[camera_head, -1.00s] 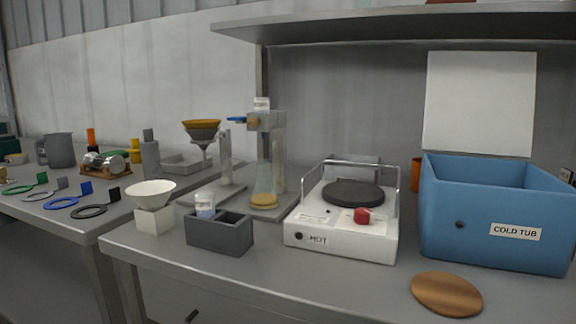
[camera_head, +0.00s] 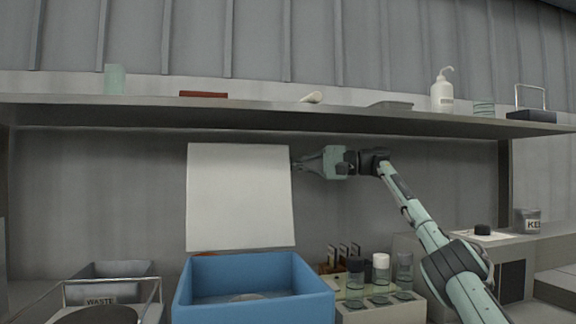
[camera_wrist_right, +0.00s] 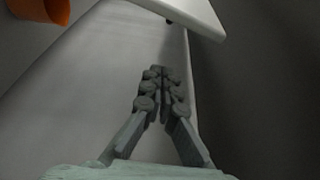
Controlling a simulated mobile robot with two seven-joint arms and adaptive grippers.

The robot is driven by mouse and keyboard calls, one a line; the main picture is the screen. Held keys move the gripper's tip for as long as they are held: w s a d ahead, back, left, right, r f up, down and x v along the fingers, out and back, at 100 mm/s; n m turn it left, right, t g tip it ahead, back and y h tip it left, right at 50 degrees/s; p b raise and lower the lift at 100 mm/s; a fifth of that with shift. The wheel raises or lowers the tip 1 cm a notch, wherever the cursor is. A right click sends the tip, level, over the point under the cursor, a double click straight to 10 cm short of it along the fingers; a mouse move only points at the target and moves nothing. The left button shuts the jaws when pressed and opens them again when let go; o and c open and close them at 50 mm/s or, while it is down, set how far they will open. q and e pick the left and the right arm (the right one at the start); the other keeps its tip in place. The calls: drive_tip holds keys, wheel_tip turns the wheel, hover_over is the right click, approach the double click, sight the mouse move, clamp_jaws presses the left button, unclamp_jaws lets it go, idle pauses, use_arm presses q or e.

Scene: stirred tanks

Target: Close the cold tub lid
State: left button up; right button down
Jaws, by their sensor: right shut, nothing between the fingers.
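The cold tub (camera_head: 250,300) is a blue open box at the bottom of the head view, with its inside visible. Its white lid (camera_head: 240,195) stands upright at the tub's back, raised open. My right gripper (camera_head: 296,163) is shut and empty, beside the upper right edge of the lid; whether it touches the lid I cannot tell. In the right wrist view the closed fingertips (camera_wrist_right: 160,74) point away from the camera. A white slab (camera_wrist_right: 190,12), seemingly the lid's edge, lies beyond them. My left gripper is not in view.
A shelf (camera_head: 400,120) runs above the lid and my right arm, carrying a white bottle (camera_head: 442,92). A rack with capped jars (camera_head: 381,268) stands right of the tub. A waste bin (camera_head: 115,285) stands left. An orange object (camera_wrist_right: 40,8) shows in the wrist view.

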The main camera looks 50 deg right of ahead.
sight(262, 164)
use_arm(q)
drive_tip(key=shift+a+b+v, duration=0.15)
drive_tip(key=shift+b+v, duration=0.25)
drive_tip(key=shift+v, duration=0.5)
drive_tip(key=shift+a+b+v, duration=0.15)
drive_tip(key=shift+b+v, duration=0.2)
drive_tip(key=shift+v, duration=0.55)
use_arm(e)
drive_tip(key=shift+w+a, duration=0.3)
drive_tip(key=shift+a, duration=0.7)
drive_tip(key=shift+w+a, duration=0.25)
drive_tip(key=shift+a, duration=0.8)
drive_tip(key=shift+w+a, duration=0.3)
drive_tip(key=shift+a, duration=0.7)
